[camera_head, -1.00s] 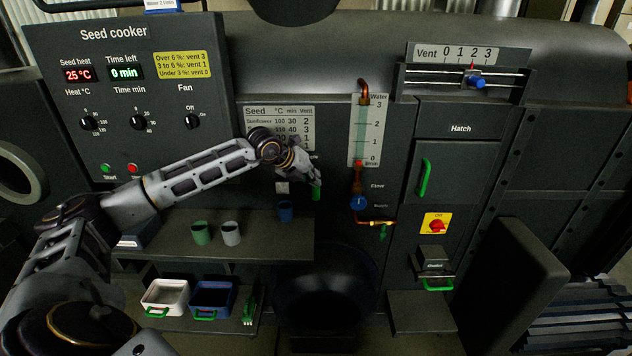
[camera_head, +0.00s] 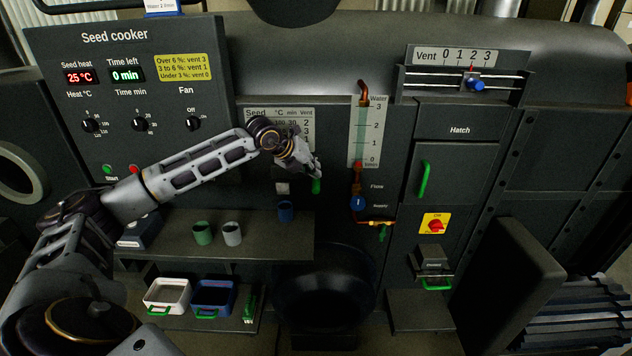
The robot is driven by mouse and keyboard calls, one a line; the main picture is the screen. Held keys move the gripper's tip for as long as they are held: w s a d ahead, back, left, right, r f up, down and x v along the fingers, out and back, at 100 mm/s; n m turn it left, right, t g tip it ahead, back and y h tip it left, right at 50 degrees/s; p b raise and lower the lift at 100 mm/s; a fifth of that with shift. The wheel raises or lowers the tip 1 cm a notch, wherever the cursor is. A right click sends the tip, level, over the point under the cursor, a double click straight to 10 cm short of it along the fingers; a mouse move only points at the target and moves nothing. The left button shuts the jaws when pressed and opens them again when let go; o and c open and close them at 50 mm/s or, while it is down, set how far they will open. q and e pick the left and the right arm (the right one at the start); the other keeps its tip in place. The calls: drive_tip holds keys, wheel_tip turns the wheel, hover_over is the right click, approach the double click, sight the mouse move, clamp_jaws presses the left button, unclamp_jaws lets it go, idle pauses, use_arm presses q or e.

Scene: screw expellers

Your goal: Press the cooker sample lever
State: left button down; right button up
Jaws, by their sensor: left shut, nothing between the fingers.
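The sample lever shows as a small green handle (camera_head: 316,186) on the cooker front, just right of a small light plate (camera_head: 282,188). Its upper part is hidden behind my left gripper (camera_head: 316,172). My left gripper is shut and empty, pointing down and right, with its fingertips at or just above the green handle. I cannot tell whether they touch it. A blue cup (camera_head: 286,211) stands on the shelf below and left of the handle. My right gripper is not in view.
A green cup (camera_head: 202,233) and a grey cup (camera_head: 232,233) stand on the shelf (camera_head: 270,245). A white bin (camera_head: 166,296) and a blue bin (camera_head: 213,297) sit lower. The copper water pipe with its blue valve (camera_head: 358,203) is right of the handle.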

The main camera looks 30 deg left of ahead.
sight(314, 181)
use_arm(q)
drive_tip(key=shift+r, duration=0.2)
idle(0.3)
drive_tip(key=shift+r+p, duration=1.45)
drive_tip(key=shift+r, duration=1)
